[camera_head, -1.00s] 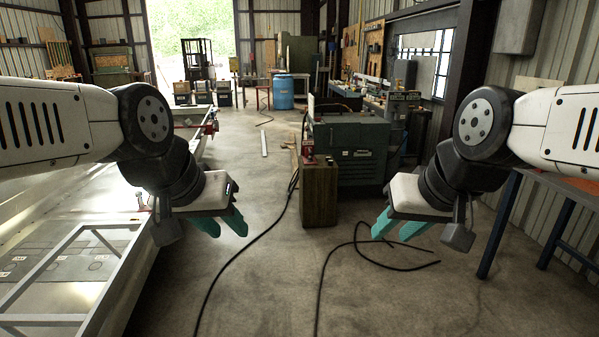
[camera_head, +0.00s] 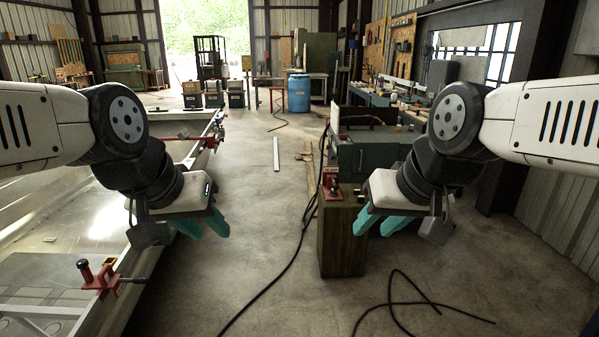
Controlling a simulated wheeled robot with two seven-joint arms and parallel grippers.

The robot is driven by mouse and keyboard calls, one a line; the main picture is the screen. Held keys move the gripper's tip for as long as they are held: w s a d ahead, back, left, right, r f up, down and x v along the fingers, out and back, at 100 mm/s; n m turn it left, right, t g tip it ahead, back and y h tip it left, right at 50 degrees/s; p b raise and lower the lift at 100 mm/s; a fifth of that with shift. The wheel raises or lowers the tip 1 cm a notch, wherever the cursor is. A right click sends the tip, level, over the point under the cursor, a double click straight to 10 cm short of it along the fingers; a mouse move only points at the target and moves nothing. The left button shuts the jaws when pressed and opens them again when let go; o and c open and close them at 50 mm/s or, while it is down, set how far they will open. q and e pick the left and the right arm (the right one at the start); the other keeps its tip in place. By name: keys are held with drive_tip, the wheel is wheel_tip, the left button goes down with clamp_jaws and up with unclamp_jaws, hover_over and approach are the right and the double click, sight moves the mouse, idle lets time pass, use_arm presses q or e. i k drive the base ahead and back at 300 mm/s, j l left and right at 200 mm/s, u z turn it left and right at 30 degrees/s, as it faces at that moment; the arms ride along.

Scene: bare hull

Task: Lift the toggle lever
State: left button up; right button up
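A small red device (camera_head: 331,184) with a dark upright part sits on top of a brown wooden box (camera_head: 342,240) in the middle of the head view. It looks like the toggle lever, but its details are too small to tell the lever's position. My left gripper (camera_head: 203,225) hangs in the air left of the box, its teal fingers apart and empty. My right gripper (camera_head: 382,224) is in the air just right of the box in the picture, fingers apart and empty. Neither gripper appears to touch the device.
A pale hull (camera_head: 130,262) runs along the left, with a red clamp (camera_head: 98,277) on its edge. A green machine (camera_head: 368,155) stands behind the box. Black cables (camera_head: 270,285) lie on the floor.

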sight(335, 186)
drive_tip(key=i+j+z, duration=0.15)
drive_tip(key=i, duration=0.25)
drive_tip(key=i+j+z, duration=0.15)
drive_tip(key=i, duration=0.25)
drive_tip(key=i+j+z, duration=0.15)
drive_tip(key=i+l, duration=0.15)
drive_tip(key=i, duration=0.3)
drive_tip(key=i+l, duration=0.2)
drive_tip(key=i, duration=0.25)
drive_tip(key=i+l, duration=0.15)
drive_tip(key=i, duration=0.3)
drive_tip(key=i+l, duration=0.2)
drive_tip(key=i, duration=0.25)
drive_tip(key=i+l, duration=0.15)
drive_tip(key=i, duration=0.3)
